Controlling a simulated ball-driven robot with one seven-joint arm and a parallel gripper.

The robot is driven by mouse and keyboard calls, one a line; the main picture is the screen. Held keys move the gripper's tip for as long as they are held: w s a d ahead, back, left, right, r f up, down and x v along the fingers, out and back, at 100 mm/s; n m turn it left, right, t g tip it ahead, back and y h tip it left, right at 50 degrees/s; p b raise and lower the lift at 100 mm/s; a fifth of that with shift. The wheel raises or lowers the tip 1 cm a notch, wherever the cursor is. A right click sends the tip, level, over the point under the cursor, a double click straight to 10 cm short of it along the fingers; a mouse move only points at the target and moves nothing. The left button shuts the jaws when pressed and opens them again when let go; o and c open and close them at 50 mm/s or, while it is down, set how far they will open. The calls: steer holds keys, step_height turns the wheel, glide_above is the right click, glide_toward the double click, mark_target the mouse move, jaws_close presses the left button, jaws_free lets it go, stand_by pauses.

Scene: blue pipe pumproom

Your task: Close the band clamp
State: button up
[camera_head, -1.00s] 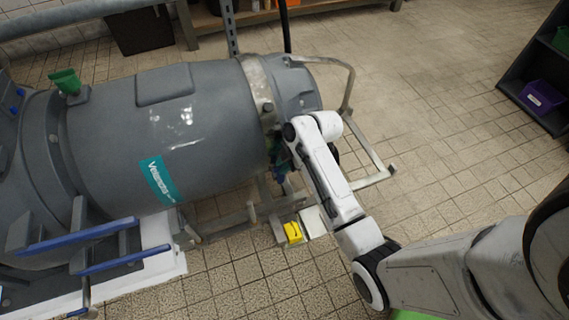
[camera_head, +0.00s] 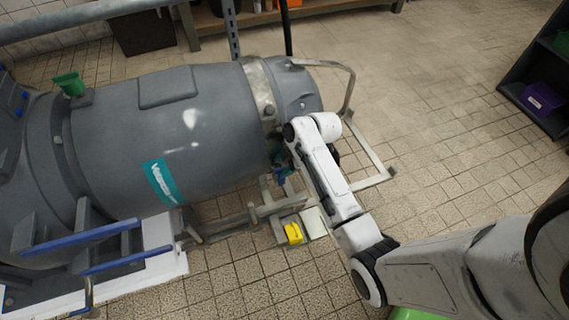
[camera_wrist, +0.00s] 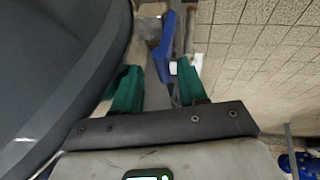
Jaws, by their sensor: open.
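The band clamp (camera_head: 258,88) is a light metal ring around the right end of the large grey drum-shaped body. A blue lever (camera_wrist: 165,45), which looks like the clamp's handle, stands out beside the drum in the wrist view. My gripper (camera_wrist: 160,75) has two green fingers and is open, one finger on each side of the line to the lever. The lever lies just beyond the fingertips; I cannot tell whether they touch it. In the head view my arm's white wrist covers the lower side of the clamp, and the gripper is mostly hidden there.
The grey body (camera_head: 165,130) fills the left. A metal pipe frame (camera_head: 350,85) stands around its right end, close to my arm. A yellow object (camera_head: 294,233) lies low beside the frame. Tiled floor is open at the right, before a dark shelf with a purple bin (camera_head: 540,97).

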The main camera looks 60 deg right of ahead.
steer(key=p+v, duration=0.4)
steer(key=v, duration=0.6)
steer(key=shift+r, duration=0.35)
steer(key=shift+s, duration=0.15)
steer(key=s+a+m+g+h, duration=0.2)
steer(key=s+a+m+g, duration=0.2)
steer(key=s+a+m, duration=1)
step_height(320, 180, up, 21)
steer(key=s+a+n+p, duration=0.1)
steer(key=s+p, duration=0.1)
steer(key=p, duration=1.8)
steer(key=shift+a+n, duration=0.3)
steer(key=shift+n, duration=0.1)
steer(key=shift+f, duration=0.15)
